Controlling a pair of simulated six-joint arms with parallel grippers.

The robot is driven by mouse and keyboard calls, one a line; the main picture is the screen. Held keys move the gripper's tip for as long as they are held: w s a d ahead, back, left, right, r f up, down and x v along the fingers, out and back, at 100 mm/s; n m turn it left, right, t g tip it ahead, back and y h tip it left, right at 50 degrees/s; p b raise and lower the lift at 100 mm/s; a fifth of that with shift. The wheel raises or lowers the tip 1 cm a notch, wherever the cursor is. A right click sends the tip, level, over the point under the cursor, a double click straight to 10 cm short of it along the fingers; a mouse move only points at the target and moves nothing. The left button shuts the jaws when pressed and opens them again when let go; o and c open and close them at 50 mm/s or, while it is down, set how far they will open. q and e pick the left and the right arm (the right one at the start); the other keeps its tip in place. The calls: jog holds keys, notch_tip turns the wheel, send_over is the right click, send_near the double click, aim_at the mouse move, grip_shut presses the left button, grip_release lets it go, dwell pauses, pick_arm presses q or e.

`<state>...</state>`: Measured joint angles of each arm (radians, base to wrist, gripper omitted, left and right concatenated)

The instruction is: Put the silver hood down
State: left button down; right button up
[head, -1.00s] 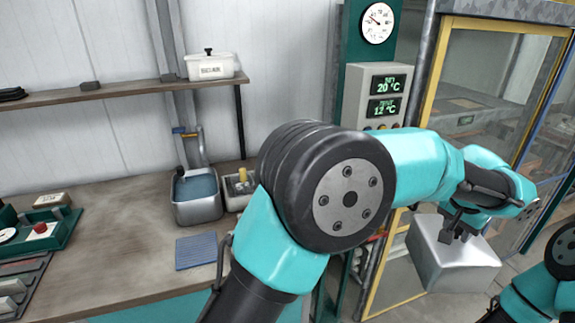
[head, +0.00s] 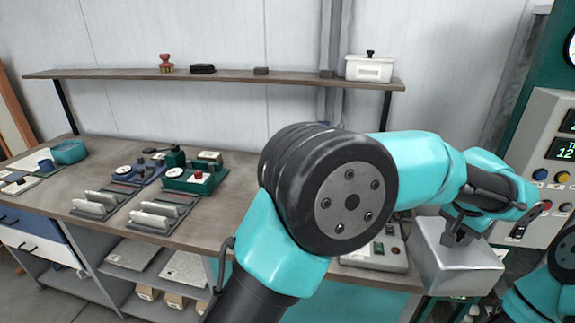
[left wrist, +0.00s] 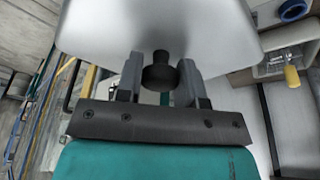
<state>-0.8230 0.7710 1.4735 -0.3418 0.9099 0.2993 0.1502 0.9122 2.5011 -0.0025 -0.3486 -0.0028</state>
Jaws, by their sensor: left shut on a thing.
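The silver hood (head: 462,265) is a box-like metal cover at the right of the head view. My left gripper (head: 458,236) is shut on the knob on its top and holds it up, level or nearly so. In the left wrist view the two fingers (left wrist: 159,80) stand either side of the dark knob, with the hood's pale metal face (left wrist: 160,25) beyond them. My left arm crosses the middle of the head view and hides part of the bench. Only a teal part of my right arm shows at the lower right edge; its gripper is not in view.
A long workbench (head: 45,200) runs along the wall, with trays and fixtures (head: 190,180) on its left half. A control box (head: 385,250) sits between my arm and the hood. A shelf (head: 215,76) above carries a white lidded box (head: 369,68). A control panel (head: 545,150) stands at right.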

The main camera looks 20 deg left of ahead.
pick_arm(q)
jog(key=shift+a, duration=0.1)
pick_arm(e)
jog(key=shift+o, duration=0.2)
pick_arm(q)
jog(key=shift+w+a, duration=0.1)
pick_arm(e)
jog(key=shift+o, duration=0.8)
jog(key=o, duration=0.4)
jog(key=shift+c, duration=0.2)
pick_arm(q)
jog(key=w+a+f, duration=0.1)
jog(key=w+a, duration=0.3)
jog(key=a, duration=1.1)
jog(key=w+a+f, duration=0.1)
jog(key=w+a, duration=0.2)
jog(key=a, duration=1.1)
jog(key=s+a+f+m, duration=0.1)
jog(key=s+a, duration=0.2)
jog(key=a, duration=1)
jog(key=s+a+f, duration=0.2)
jog(key=s+a, duration=0.1)
jog(key=a, duration=1)
jog(key=shift+a+f+m, duration=0.15)
jog(key=shift+a+m, duration=0.25)
